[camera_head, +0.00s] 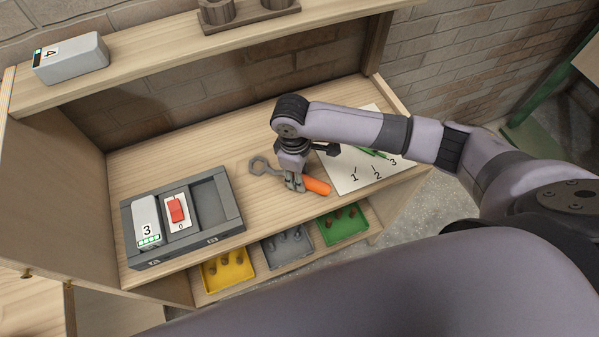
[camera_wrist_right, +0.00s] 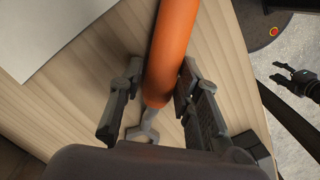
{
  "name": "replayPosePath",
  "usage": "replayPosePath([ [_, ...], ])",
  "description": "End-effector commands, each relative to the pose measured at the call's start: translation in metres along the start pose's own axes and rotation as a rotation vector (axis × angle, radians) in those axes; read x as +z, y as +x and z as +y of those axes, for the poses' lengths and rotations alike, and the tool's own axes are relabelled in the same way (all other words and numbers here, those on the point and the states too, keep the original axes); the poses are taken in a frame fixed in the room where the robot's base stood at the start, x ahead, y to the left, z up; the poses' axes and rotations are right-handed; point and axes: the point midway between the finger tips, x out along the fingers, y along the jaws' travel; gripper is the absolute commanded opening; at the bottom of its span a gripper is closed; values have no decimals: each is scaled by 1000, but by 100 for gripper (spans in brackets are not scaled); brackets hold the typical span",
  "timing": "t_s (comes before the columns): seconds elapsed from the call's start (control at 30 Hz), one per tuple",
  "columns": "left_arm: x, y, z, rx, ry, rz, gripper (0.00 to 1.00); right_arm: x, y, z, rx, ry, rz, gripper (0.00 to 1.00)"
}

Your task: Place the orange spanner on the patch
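The spanner has an orange handle (camera_head: 317,186) and a grey open-ended head (camera_head: 260,165); it lies on the wooden worktop. My right gripper (camera_head: 294,184) is over the spanner near where handle meets metal. In the right wrist view its fingers (camera_wrist_right: 158,92) are apart, either side of the orange handle (camera_wrist_right: 172,45), with a gap at the left finger. A white sheet (camera_head: 345,181) marked 1, 2, 3 lies right of the spanner, partly hidden by my arm. I cannot tell whether it is the patch. My left gripper (camera_wrist_right: 287,76) shows empty with fingers apart in the right wrist view.
A grey tray (camera_head: 228,224) at left holds a block marked 3 (camera_head: 147,218) and a red item on a card marked 0 (camera_head: 180,220). Yellow (camera_head: 228,280), grey (camera_head: 286,259) and green (camera_head: 342,236) bins sit below the front edge. A shelf (camera_head: 160,60) runs above.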

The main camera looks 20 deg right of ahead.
Motion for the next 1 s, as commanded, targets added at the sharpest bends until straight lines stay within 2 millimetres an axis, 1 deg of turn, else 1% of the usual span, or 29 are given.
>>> replayPosePath([
  [0.03,0,0,0,0,0,1,40,0,0,0,0,0,0,36],
  [0.17,0,0,-1,-1,1,1,40,0,0,0,0,0,0,45],
  [0.43,0,0,-2,-2,2,1,40,0,0,0,1,0,0,45],
  [0.57,0,2,-2,-2,2,1,40,0,-6,1,2,0,0,45],
  [0.67,0,5,-2,-2,2,1,40,0,-20,1,2,-1,2,45],
  [1.0,1,18,-2,-2,2,1,40,-1,-92,1,2,-1,4,45],
])
